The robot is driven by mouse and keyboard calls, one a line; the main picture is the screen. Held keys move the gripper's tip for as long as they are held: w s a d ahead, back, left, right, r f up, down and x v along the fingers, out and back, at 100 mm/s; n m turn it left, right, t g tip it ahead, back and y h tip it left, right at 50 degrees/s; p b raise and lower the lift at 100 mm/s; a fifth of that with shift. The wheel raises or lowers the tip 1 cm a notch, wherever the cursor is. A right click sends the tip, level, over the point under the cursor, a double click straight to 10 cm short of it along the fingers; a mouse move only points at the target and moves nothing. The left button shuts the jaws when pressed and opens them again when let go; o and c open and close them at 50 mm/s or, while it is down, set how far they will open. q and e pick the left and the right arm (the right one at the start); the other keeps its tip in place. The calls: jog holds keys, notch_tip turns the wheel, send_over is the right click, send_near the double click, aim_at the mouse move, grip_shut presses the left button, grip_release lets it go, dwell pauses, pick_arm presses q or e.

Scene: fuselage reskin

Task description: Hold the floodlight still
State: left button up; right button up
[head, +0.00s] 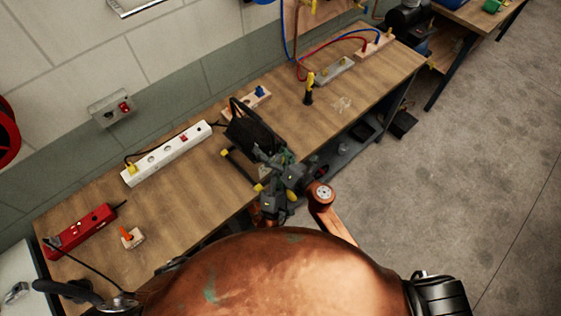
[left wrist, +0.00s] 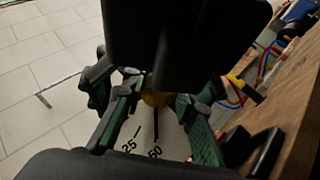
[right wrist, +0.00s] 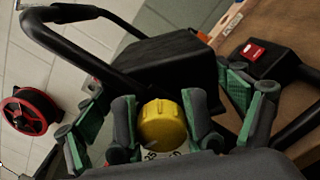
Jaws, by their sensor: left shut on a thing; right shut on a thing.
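The black floodlight (head: 250,132) stands at the bench's front edge in the head view, with a carrying handle and yellow-capped frame ends. In the right wrist view my right gripper (right wrist: 161,118) is shut around a yellow round knob (right wrist: 161,126), and the floodlight's black body (right wrist: 165,65) is behind it. In the left wrist view my left gripper (left wrist: 158,98) is shut on a yellow part partly hidden by its fingers, under the floodlight's dark body (left wrist: 180,45). In the head view the grippers crowd together at the floodlight's near side, and their contact is unclear.
The wooden bench (head: 185,195) also holds a white power strip (head: 165,153), a red power strip (head: 80,230), a small orange-switched block (head: 131,237), a black-and-yellow tool (head: 309,90) and a grey strip (head: 334,70). Bare bench top lies left of the floodlight.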

pick_arm(q)
jog(key=shift+f, duration=0.1)
jog(key=shift+m+g+h, duration=0.6)
jog(key=shift+m+g, duration=0.7)
jog(key=shift+g, duration=0.3)
jog(key=shift+c, duration=0.2)
jog(key=o, duration=1.2)
jog(key=v, duration=0.8)
jog(key=shift+f, duration=0.1)
jog(key=shift+c, duration=0.4)
